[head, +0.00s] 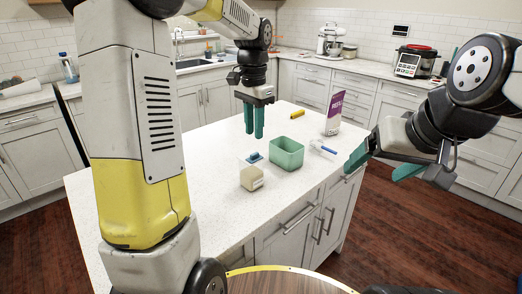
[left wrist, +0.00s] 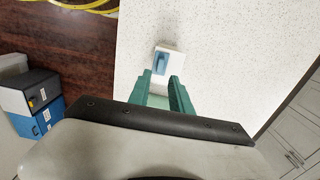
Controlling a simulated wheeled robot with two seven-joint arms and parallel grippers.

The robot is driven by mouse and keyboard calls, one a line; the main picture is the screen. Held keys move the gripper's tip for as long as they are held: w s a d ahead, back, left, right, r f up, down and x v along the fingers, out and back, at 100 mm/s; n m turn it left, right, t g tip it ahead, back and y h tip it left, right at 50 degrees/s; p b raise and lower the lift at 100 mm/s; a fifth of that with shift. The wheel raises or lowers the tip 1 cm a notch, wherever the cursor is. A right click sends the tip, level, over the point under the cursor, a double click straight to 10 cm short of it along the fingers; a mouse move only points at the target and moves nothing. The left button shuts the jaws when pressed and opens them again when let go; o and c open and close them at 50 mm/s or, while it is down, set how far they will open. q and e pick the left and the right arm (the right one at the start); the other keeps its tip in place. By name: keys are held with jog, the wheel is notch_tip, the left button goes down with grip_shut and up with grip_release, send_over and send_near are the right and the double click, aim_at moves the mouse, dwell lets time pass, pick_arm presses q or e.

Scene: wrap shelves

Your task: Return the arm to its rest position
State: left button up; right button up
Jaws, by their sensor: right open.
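My left gripper (head: 254,121) hangs fingers-down above the white island counter (head: 210,205), behind and left of an open green bin (head: 287,154). Its fingers show apart with nothing held between them, also in the left wrist view (left wrist: 163,80). Beyond the fingertips there, a white item with a blue top (left wrist: 168,62) lies on the counter. My right gripper (head: 384,166) is at the right, beyond the counter's right edge, with its teal fingers spread and empty.
On the counter are a beige block (head: 251,179), a blue-topped item (head: 254,157), a blue-and-white item (head: 323,147), a yellow item (head: 298,114) and an upright purple-and-white box (head: 335,112). The counter's left part is clear. Cabinets with a stand mixer (head: 331,40) line the back.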

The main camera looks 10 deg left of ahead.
pick_arm(q)
jog(key=s+r+n+t+h, duration=0.1)
jog(key=s+r+n+t, duration=0.1)
jog(key=s, duration=0.9)
jog(key=s+a+r+n+t+h, duration=0.1)
jog(key=s+n+t, duration=0.3)
jog(key=s, duration=0.6)
jog(key=shift+s+r+n, duration=0.4)
jog(key=shift+r+n, duration=0.1)
jog(key=shift+r, duration=0.15)
dwell(2.8)
